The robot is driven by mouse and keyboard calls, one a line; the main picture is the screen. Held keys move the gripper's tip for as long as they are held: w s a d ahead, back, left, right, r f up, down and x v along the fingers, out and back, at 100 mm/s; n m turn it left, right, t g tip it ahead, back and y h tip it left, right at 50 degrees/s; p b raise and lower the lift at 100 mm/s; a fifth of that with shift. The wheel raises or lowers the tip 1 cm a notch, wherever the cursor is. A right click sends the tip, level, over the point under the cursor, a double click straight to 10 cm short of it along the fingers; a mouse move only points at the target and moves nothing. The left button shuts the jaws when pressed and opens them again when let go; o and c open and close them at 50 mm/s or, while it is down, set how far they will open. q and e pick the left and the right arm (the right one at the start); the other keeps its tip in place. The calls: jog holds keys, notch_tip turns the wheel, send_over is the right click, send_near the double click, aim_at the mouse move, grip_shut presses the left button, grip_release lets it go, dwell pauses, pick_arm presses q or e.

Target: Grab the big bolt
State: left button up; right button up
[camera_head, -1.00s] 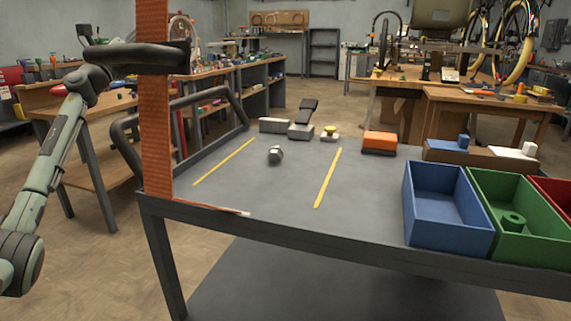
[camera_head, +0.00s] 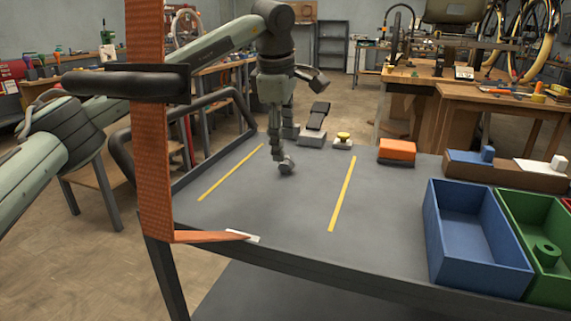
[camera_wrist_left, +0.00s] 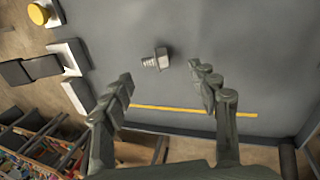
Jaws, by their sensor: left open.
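The big bolt (camera_head: 287,166) is grey and lies on the dark cart top between two yellow lines. It also shows in the left wrist view (camera_wrist_left: 155,60), lying on its side just beyond the fingertips. My left gripper (camera_head: 277,152) points down over the bolt and partly overlaps it in the head view. In the left wrist view its two fingers (camera_wrist_left: 160,78) are spread apart with nothing between them. The bolt lines up with the gap between them. Whether a finger touches the bolt is not clear. My right gripper is in neither view.
A blue bin (camera_head: 475,245) and a green bin (camera_head: 547,240) stand at the cart's right. An orange block (camera_head: 397,150) and a yellow-topped button (camera_head: 343,140) sit at the back edge. An orange strap (camera_head: 152,190) hangs at the front left. The cart top around the bolt is clear.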

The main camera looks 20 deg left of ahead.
aim_at(286, 160)
pick_arm(q)
jog(key=x, duration=0.5)
jog(key=shift+w, duration=0.4)
jog(key=shift+c, duration=0.3)
jog(key=c, duration=1.3)
